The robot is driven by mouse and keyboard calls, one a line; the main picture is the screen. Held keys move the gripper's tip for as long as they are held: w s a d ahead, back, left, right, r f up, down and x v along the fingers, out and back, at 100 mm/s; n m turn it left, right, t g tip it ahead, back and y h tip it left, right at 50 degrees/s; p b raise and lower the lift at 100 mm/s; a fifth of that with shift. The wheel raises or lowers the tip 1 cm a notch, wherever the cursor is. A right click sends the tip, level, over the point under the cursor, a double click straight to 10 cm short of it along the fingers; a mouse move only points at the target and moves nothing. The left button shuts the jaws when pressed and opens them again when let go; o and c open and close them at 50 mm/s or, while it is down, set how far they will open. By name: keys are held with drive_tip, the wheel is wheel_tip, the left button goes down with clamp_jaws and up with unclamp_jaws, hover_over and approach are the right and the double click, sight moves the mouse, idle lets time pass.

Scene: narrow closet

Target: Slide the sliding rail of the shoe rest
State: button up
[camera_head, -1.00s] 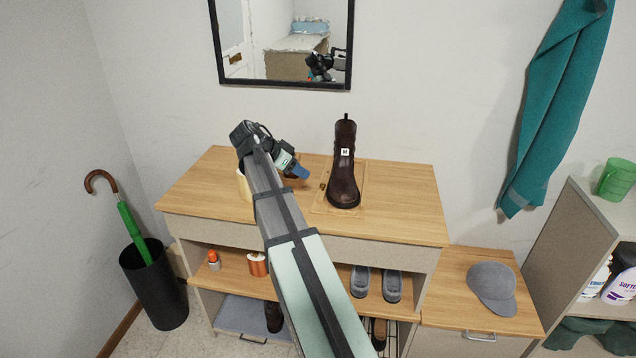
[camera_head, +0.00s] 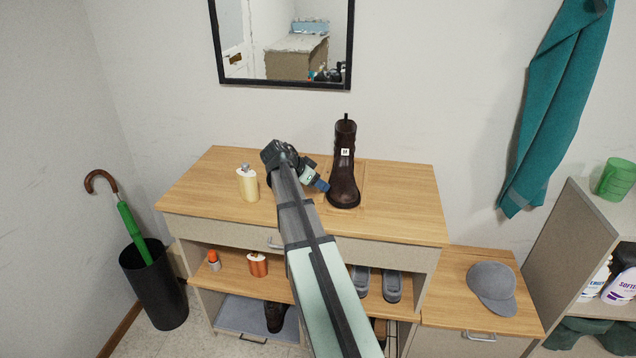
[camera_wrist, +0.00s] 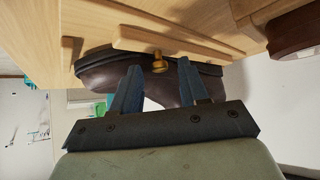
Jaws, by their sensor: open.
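A wooden shoe rest (camera_head: 362,182) lies on the top of the wooden cabinet and bears a dark brown boot (camera_head: 343,165). In the wrist view, a pale wooden strip (camera_wrist: 185,42), which looks like the sliding rail, runs beside the boot (camera_wrist: 180,88) and carries a small brass knob (camera_wrist: 158,63). My gripper (camera_head: 323,187) is low at the boot's left side. In the wrist view, the open blue fingers (camera_wrist: 161,80) have the knob between their tips in the picture. I cannot tell whether they touch it. In the head view the knob is hidden by my gripper.
A mirror (camera_head: 282,84) hangs on the wall above. A grey cap (camera_head: 491,287) lies on the lower cabinet at right. The right of the cabinet top is clear.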

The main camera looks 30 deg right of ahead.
clamp_jaws()
idle(0.3)
drive_tip(key=shift+a, duration=0.1)
